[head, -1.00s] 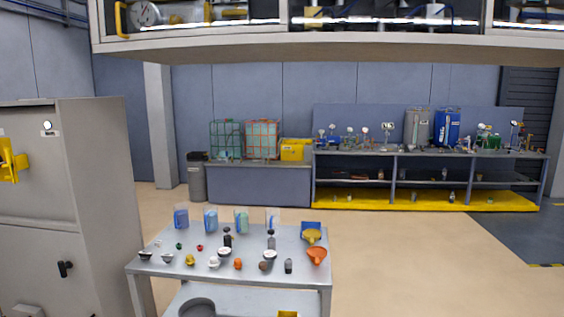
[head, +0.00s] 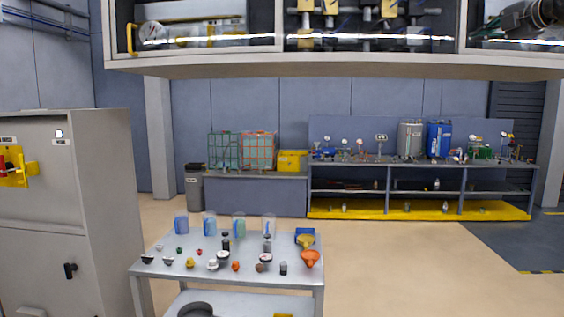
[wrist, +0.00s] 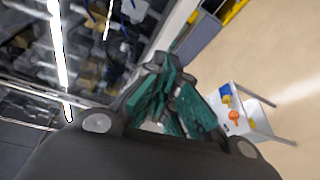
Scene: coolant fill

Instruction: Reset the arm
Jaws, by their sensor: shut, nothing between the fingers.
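My gripper (wrist: 166,92) shows in the wrist view with green finger pads. Its fingers are shut and hold nothing. It points past the hanging cabinet toward the floor and the small table, well clear of both. The head view does not show my arm or gripper.
A metal table (head: 210,275) with jugs, funnels and several caps stands ahead; part of it shows in the wrist view (wrist: 250,105). A grey cabinet (head: 115,200) is at left. A glass-fronted overhead cabinet (head: 340,66) spans the top. Floor (head: 420,270) at right is clear.

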